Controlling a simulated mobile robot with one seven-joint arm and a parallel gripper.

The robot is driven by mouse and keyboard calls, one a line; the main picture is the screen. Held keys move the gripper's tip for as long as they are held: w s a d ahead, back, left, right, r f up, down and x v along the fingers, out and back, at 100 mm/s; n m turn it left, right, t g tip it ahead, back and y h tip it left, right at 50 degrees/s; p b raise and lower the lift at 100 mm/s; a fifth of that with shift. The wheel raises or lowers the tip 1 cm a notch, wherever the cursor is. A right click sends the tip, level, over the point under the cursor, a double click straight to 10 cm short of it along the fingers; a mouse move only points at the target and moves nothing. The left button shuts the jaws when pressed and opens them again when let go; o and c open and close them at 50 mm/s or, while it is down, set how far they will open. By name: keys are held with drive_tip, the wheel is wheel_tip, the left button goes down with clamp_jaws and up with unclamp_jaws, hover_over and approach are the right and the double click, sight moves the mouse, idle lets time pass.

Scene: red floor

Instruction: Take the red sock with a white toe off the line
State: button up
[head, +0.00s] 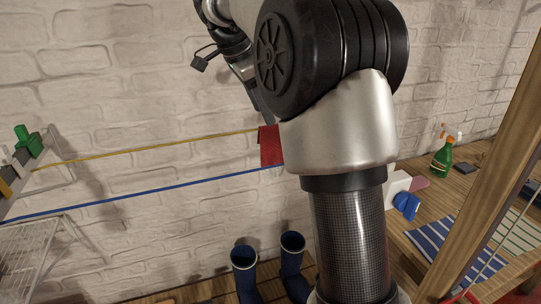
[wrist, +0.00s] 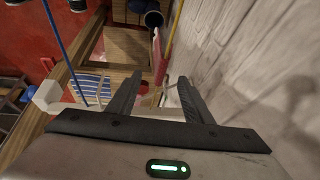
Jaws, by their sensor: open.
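A red sock (head: 270,146) hangs at the right end of the visible yellow line (head: 150,149), close to the brick wall. My arm hides part of its right side, and I cannot clearly make out its toe. In the wrist view a narrow red and pale shape, seemingly the sock (wrist: 157,48) edge-on, hangs beside the yellow line (wrist: 175,28). My gripper (wrist: 160,78) is open, and the shape shows beyond the gap between its fingertips. Nothing is visibly held. In the head view my arm mostly hides the gripper.
A blue line (head: 150,188) runs in front of the yellow one. A wire rack (head: 25,262) stands at left, with blue boots (head: 245,272) below. At right, a wooden table holds a green spray bottle (head: 442,158) and a striped cloth (head: 440,245), beside a wooden post (head: 490,170).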

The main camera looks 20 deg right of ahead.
sight(272, 131)
drive_tip(key=x, duration=0.9)
drive_tip(key=shift+w, duration=0.15)
drive_tip(key=shift+c, duration=0.4)
clamp_jaws()
